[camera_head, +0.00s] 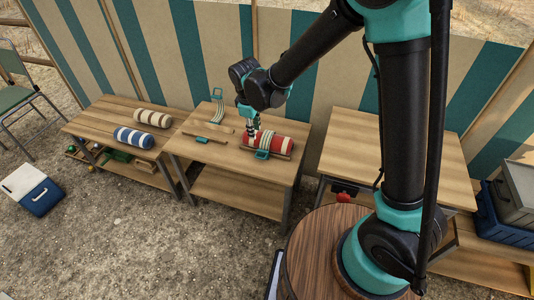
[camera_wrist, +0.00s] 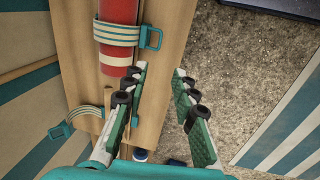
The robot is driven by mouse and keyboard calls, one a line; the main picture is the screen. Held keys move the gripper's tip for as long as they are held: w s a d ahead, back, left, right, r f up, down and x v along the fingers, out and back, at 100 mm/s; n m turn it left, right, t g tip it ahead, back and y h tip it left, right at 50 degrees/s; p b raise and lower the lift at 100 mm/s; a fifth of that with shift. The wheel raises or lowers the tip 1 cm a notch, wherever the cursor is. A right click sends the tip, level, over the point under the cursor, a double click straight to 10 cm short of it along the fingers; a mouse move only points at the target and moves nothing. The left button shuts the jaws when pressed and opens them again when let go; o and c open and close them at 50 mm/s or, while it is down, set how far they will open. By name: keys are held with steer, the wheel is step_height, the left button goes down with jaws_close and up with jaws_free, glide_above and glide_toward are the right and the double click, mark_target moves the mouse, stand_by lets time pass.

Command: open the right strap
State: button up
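A red roll with pale bands (camera_head: 270,142) lies on the middle table. In the wrist view the red roll (camera_wrist: 118,65) has a pale striped strap (camera_wrist: 115,34) around it, with a teal buckle (camera_wrist: 151,37) on its right side. The teal buckle (camera_head: 262,154) also shows at the roll's front in the head view. Another strap (camera_head: 217,106) stands up in a loose curve left of the roll, clear of it. My gripper (camera_head: 252,135) is over the roll's left end. In the wrist view my gripper (camera_wrist: 160,68) is open, its fingers apart and empty, below the buckle.
Wooden sticks (camera_head: 205,138) lie left of the roll. The right table (camera_head: 390,155) has a bare top where visible. A striped canvas wall (camera_head: 180,50) stands behind.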

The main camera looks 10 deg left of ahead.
mark_target(266, 143)
steer(key=w+f, duration=0.1)
steer(key=f, duration=0.4)
steer(key=w+f, duration=0.1)
steer(key=f, duration=1)
steer(key=shift+w+d+f, duration=0.2)
steer(key=shift+w+f, duration=0.2)
steer(key=shift+c, duration=0.2)
jaws_close()
